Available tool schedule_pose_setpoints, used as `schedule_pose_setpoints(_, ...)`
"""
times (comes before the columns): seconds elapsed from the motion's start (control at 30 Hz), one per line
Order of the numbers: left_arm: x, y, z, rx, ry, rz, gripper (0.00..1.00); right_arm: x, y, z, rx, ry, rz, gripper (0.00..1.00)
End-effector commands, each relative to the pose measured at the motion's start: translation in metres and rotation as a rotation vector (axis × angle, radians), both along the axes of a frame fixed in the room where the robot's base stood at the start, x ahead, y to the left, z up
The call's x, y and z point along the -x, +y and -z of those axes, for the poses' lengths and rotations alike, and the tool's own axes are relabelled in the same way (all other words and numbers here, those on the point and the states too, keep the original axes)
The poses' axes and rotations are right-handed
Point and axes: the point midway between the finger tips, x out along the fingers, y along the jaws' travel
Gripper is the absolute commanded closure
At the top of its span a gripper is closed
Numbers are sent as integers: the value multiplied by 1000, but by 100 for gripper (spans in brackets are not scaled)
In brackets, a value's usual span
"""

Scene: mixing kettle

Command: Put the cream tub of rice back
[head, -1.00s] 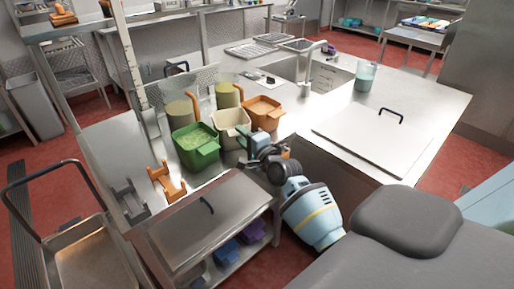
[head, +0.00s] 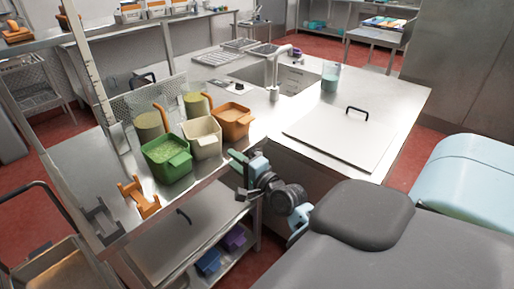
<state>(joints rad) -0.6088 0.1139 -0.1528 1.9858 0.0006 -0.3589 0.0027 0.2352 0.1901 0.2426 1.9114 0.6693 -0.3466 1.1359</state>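The cream tub (head: 203,137) stands upright on the steel counter, between the green tub (head: 167,160) and the orange tub (head: 233,121). Its contents look pale. My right gripper (head: 239,174) is just in front of the tubs, to the right of and below the cream tub in the picture. Its fingers look spread, with nothing seen between them, and it appears apart from the cream tub. My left gripper is not in view.
Two clear containers with green contents (head: 148,127) stand behind the tubs. An orange bracket (head: 139,197) and a grey bracket (head: 103,220) are at the left. Blue (head: 208,262) and purple (head: 233,239) tubs sit on the shelf below.

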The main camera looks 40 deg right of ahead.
Motion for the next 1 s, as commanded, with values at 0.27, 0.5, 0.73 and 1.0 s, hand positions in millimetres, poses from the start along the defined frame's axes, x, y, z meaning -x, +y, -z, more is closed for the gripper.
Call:
schedule_pose_setpoints(0.27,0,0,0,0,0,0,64,24,20,50,162,107,-31,72)
schedule_pose_setpoints(0.5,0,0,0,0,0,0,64,140,87,184,734,394,-249,72)
schedule_pose_setpoints(0.73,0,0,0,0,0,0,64,281,148,262,1223,535,-594,72)
schedule_pose_setpoints(1.0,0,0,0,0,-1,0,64,363,181,283,1472,538,-828,72)
